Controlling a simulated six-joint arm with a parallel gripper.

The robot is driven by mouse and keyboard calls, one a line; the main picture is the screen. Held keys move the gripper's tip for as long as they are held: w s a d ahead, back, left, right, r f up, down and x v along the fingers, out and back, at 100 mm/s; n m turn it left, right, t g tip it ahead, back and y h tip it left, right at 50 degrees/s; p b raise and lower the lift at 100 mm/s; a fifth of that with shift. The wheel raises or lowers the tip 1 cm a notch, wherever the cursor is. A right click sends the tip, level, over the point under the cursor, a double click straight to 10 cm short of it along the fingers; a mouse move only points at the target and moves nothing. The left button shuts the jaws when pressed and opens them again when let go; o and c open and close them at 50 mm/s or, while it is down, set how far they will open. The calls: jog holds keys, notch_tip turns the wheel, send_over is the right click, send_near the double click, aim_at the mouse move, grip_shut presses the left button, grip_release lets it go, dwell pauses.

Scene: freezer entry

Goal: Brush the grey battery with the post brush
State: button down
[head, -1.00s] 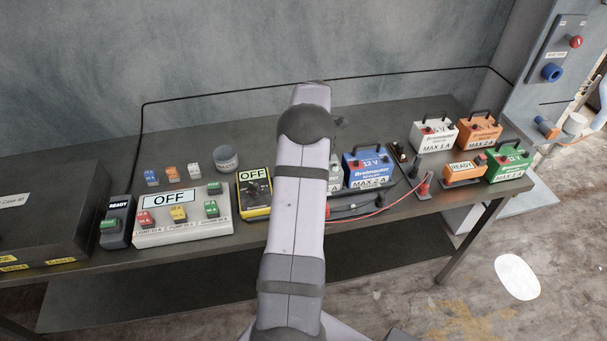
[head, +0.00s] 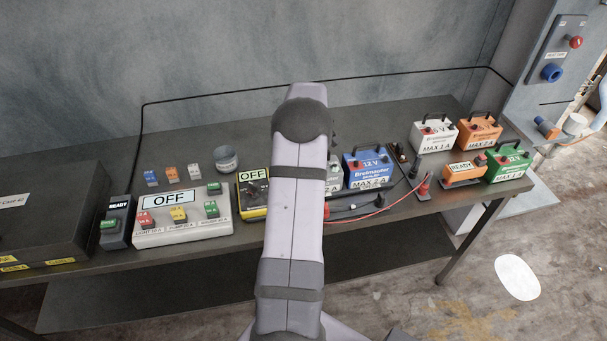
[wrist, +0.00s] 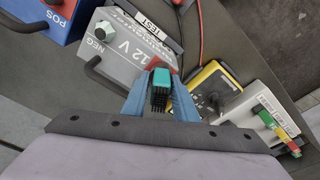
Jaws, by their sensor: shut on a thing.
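The grey battery (wrist: 126,48), marked 12 V, lies just beyond my gripper in the wrist view. In the head view only a strip of it (head: 335,178) shows beside my arm. Its NEG post (wrist: 105,27) has a pale greenish top. A red part (wrist: 155,62), perhaps its other post, is partly hidden by the brush. The post brush (wrist: 160,90), teal with dark bristles, is between the blue fingers of my gripper (wrist: 160,92), which is shut on it. The brush overlaps the battery's near edge in the picture; I cannot tell whether they touch. My gripper is hidden in the head view.
The blue battery (head: 368,168) stands right of the grey one. A yellow meter (head: 254,197) reading OFF and a switch panel (head: 183,222) stand left. Red and black leads (head: 372,212) lie near the bench front. White, orange and green batteries stand farther right.

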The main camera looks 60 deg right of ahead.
jog(key=shift+a+f, duration=0.1)
jog(key=shift+f, duration=0.1)
jog(key=c, duration=1.3)
grip_release()
jog(key=shift+c, duration=0.2)
jog(key=shift+r, duration=0.15)
jog(key=shift+r+b, duration=0.4)
jog(key=shift+r, duration=0.1)
jog(key=shift+s+r+b, duration=0.15)
jog(key=shift+r+b, duration=0.25)
jog(key=shift+r, duration=0.6)
jog(key=shift+s+r+b, duration=0.2)
jog(key=shift+r+b, duration=0.15)
jog(key=shift+r, duration=0.65)
jog(key=shift+s+r+b, duration=0.15)
jog(key=shift+r+b, duration=0.25)
jog(key=shift+r, duration=0.6)
